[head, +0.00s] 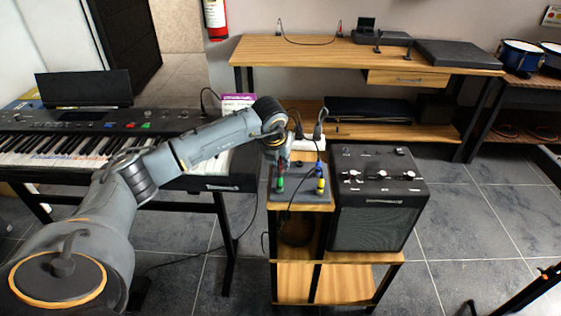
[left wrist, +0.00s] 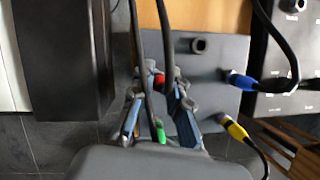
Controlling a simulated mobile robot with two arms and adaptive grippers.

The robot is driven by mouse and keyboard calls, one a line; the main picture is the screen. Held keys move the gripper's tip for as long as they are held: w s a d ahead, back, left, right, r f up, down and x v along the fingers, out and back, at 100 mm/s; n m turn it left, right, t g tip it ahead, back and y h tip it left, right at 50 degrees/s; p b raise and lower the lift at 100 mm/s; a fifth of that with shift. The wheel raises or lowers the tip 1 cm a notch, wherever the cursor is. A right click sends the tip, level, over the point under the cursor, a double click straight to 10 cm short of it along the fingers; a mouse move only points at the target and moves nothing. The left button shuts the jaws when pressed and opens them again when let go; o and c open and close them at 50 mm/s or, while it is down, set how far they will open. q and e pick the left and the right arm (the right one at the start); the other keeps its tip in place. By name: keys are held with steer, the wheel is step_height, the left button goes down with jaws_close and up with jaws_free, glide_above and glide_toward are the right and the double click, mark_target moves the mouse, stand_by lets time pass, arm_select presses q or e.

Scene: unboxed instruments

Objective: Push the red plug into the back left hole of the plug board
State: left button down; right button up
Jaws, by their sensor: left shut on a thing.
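The plug board (head: 300,187) is a dark grey block on a wooden stand, and its grey face (left wrist: 214,68) fills the middle of the left wrist view. My left gripper (left wrist: 158,88) is over the board's left part, shut on the red plug (left wrist: 159,81), of which only a little shows between the fingers. Whether its tip is in a hole is hidden. The green plug (head: 280,178) is close in front of the gripper. The blue plug (head: 318,169) and yellow plug (head: 320,186) are on the board's right side. A dark socket ring (left wrist: 199,45) shows towards the back. My right gripper is not in view.
A black amplifier (head: 380,190) stands close on the right of the board. A keyboard (head: 100,135) is on the left, under my left arm. A wooden desk (head: 330,52) is behind. Dark cables hang around the gripper and board.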

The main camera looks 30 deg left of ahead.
arm_select(q)
steer(key=shift+f+b, duration=0.35)
steer(key=shift+f, duration=0.15)
steer(key=shift+s, duration=0.1)
steer(key=c, duration=1.2)
jaws_free()
steer(key=shift+f, duration=0.1)
